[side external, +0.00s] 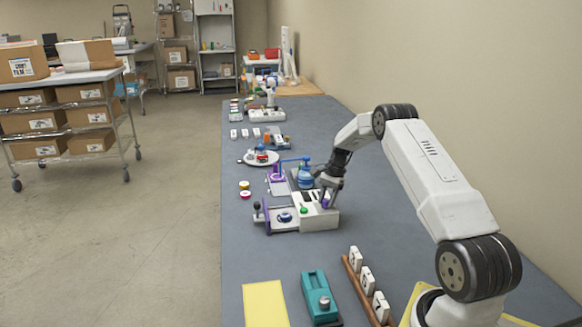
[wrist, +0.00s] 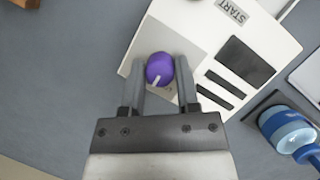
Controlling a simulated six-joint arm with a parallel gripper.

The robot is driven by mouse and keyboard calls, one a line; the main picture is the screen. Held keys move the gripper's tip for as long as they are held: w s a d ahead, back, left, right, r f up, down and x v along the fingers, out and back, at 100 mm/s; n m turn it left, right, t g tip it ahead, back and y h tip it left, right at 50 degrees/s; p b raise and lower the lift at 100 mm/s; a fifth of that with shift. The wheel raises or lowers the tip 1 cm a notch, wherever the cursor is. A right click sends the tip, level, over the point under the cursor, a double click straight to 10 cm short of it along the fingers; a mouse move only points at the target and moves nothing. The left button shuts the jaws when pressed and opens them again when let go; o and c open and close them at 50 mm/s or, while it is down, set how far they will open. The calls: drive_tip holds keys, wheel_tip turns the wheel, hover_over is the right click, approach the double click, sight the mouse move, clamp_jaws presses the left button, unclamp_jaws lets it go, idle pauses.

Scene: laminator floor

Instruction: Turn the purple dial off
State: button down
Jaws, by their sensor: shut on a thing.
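The purple dial (wrist: 160,68) is a round knob with a pale pointer line, on a grey panel of the white machine (wrist: 262,50). In the wrist view its pointer line runs toward the lower left. My gripper (wrist: 160,76) is shut on the dial, one finger on each side of it. In the side external view my gripper (side external: 327,193) reaches down at the right end of the machine (side external: 318,218), and a bit of the purple dial (side external: 324,204) shows beneath it. The off mark cannot be read.
A green button (side external: 304,210) is on the same machine, and a START label (wrist: 231,11) shows in the wrist view. A blue-topped device (wrist: 287,130) stands close by. A teal tool (side external: 320,298) and a rack of white switches (side external: 367,282) lie nearer the camera.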

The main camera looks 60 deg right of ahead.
drive_tip(key=n+g, duration=0.1)
drive_tip(key=n, duration=0.3)
drive_tip(key=shift+w+n+g, duration=0.1)
drive_tip(key=shift+n+g, duration=0.2)
drive_tip(key=shift+g, duration=0.1)
drive_tip(key=n+g, duration=0.1)
drive_tip(key=n, duration=0.1)
drive_tip(key=n+g+h, duration=0.1)
drive_tip(key=n, duration=0.2)
drive_tip(key=shift+w+a, duration=0.1)
drive_tip(key=n+h, duration=0.1)
drive_tip(key=n, duration=0.2)
drive_tip(key=n+g+h, duration=0.1)
drive_tip(key=n, duration=0.1)
drive_tip(key=shift+n, duration=0.4)
drive_tip(key=shift+a+n+h, duration=0.1)
drive_tip(key=shift+n+h, duration=0.7)
drive_tip(key=shift+n, duration=1.2)
drive_tip(key=shift+c, duration=1.7)
unclamp_jaws()
drive_tip(key=shift+w+r, duration=0.1)
drive_tip(key=shift+r, duration=0.05)
drive_tip(key=v, duration=0.7)
drive_tip(key=shift+w+r, duration=0.2)
drive_tip(key=shift+r, duration=0.05)
